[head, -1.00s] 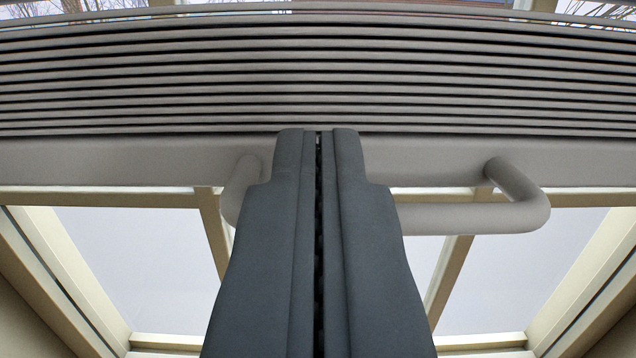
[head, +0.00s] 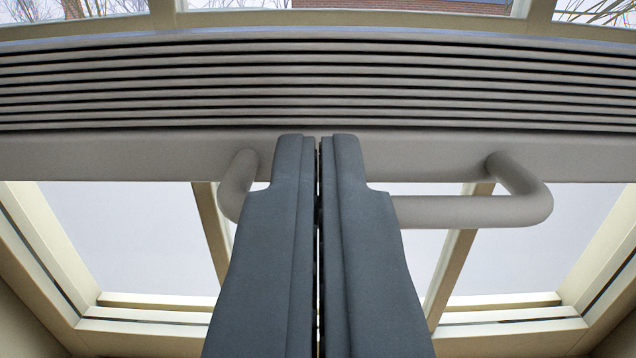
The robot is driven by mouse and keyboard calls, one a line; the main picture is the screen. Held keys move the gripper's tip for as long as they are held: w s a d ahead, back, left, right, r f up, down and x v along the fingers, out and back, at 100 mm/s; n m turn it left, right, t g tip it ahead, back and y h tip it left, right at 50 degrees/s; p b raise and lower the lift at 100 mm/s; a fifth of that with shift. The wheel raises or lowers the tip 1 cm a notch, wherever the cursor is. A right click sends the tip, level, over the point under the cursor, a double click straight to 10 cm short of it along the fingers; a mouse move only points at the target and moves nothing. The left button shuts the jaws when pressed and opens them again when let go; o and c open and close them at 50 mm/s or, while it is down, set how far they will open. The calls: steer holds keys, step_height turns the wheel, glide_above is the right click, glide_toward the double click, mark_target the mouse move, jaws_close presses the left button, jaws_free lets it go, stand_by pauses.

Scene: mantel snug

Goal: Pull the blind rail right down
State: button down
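The blind rail (head: 90,155) is a pale grey horizontal bar across the whole head view, under a stack of grey slats (head: 150,85). A grey U-shaped handle (head: 470,211) sticks out from the rail. My gripper (head: 318,140) is dark grey, with its two fingers together and only a thin dark slit between them. The fingers cross in front of the left-middle part of the handle's bar and hide it there. Their tips overlap the rail's face. I see nothing held between the fingers, and cannot tell whether they touch the handle.
Pale window glass (head: 120,235) shows below the rail, divided by cream bars (head: 213,235). A cream frame (head: 150,305) closes the opening at the bottom and sides. Above the slats, another cream bar and panes show bare branches and brickwork outside.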

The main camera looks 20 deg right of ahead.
step_height(320, 180, down, 36)
steer(key=shift+r, duration=0.1)
stand_by(0.3)
